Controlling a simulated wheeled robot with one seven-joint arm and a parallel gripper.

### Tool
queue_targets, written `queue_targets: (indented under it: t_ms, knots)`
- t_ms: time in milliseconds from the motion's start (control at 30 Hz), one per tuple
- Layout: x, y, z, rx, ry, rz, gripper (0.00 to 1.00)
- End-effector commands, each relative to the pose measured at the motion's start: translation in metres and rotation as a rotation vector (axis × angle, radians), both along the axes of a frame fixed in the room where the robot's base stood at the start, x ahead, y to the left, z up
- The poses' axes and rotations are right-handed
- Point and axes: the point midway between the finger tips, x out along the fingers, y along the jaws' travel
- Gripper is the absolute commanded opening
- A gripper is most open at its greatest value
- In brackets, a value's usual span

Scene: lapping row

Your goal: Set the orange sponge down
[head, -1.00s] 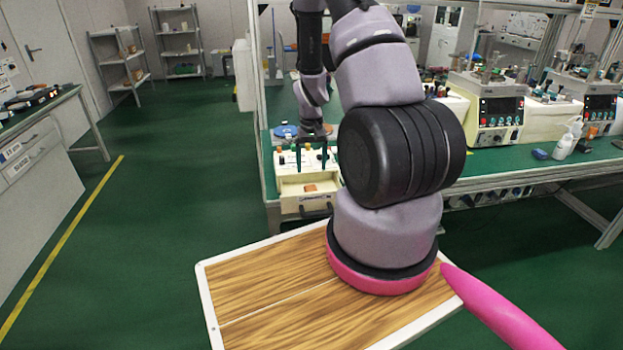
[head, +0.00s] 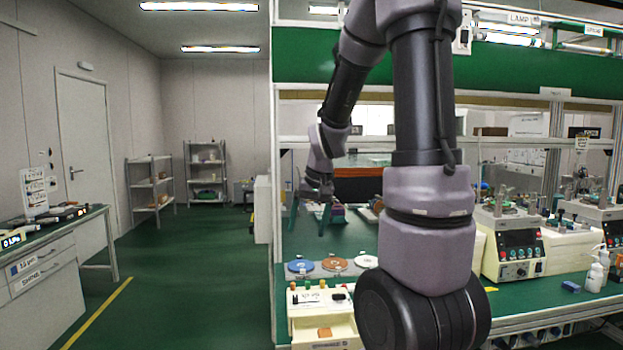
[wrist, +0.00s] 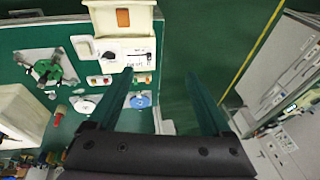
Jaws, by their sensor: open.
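The orange sponge (head: 325,332) lies in the open front drawer or tray of a cream machine (head: 305,298), near the bottom of the head view. In the wrist view the sponge (wrist: 122,17) shows at the top, flat inside the cream tray (wrist: 146,18). My gripper (head: 308,232) is open, with two dark green fingers pointing down. It hangs above the bench, higher than the machine and apart from the sponge. In the wrist view nothing is between the fingertips (wrist: 160,76); green surface shows below them.
A blue disc (head: 300,266), an orange-brown disc (head: 335,264) and a pale disc (head: 367,261) lie behind the machine's controls. Machines with displays (head: 517,250) stand to the right, beside a white bottle (head: 596,270). An upper shelf (head: 320,142) crosses behind my arm. The floor at left is clear.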

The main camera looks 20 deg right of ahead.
Motion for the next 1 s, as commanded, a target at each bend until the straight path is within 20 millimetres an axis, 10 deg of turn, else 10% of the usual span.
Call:
queue_targets:
  t_ms: [400,633,1000]
  knots:
    - [-0.117,0.049,0.131,0.071,-0.243,-0.016,0.83]
    - [-0.157,0.059,0.149,0.088,-0.306,-0.021,0.83]
    - [-0.163,0.060,0.151,0.092,-0.312,-0.023,0.83]
